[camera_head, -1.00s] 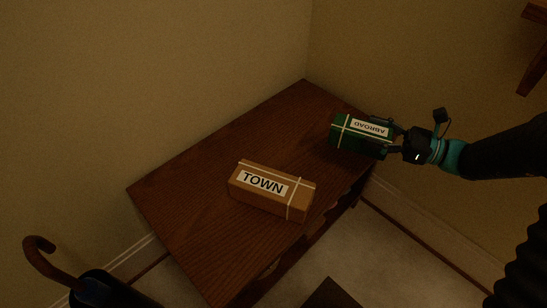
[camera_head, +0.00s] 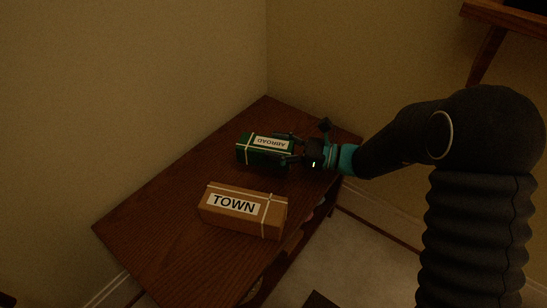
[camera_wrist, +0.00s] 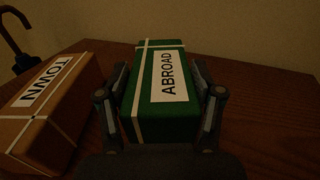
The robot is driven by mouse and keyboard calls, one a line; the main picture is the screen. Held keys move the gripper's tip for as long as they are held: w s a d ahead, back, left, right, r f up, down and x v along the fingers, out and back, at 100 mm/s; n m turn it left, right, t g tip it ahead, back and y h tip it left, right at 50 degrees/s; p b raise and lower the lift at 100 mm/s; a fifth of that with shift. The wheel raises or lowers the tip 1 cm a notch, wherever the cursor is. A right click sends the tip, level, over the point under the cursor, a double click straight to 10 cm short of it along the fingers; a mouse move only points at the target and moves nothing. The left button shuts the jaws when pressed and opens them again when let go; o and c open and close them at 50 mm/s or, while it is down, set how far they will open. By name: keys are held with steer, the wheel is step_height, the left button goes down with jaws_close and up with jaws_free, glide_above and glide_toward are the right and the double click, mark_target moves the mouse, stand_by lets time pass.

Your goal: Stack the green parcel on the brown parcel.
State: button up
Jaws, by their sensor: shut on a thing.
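The green parcel (camera_head: 256,157), with a white "ABROAD" label and pale string, is held in my gripper (camera_head: 287,150) behind the brown parcel. The wrist view shows the green parcel (camera_wrist: 163,105) between both fingers of my gripper (camera_wrist: 163,108). The brown parcel (camera_head: 270,222), labelled "TOWN" and tied with pale string, lies on the wooden desk (camera_head: 165,226). In the wrist view the brown parcel (camera_wrist: 52,128) is at the left, beside my gripper and apart from the green parcel. I cannot tell whether the green parcel's underside touches the desk.
An umbrella handle (camera_wrist: 13,42) shows at the left in the wrist view. A wooden shelf (camera_head: 500,22) juts out at the upper right. The desk left of the parcels is clear.

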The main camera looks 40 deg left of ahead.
steer(key=shift+s+a+f, duration=0.1)
steer(key=shift+a+f, duration=0.15)
steer(key=shift+f, duration=1.85)
steer(key=shift+f+b, duration=0.1)
steer(key=shift+b, duration=0.2)
steer(key=shift+f, duration=0.1)
steer(key=o, duration=1.3)
steer(key=shift+o, duration=0.2)
steer(key=shift+r, duration=0.2)
steer(key=v, duration=1.2)
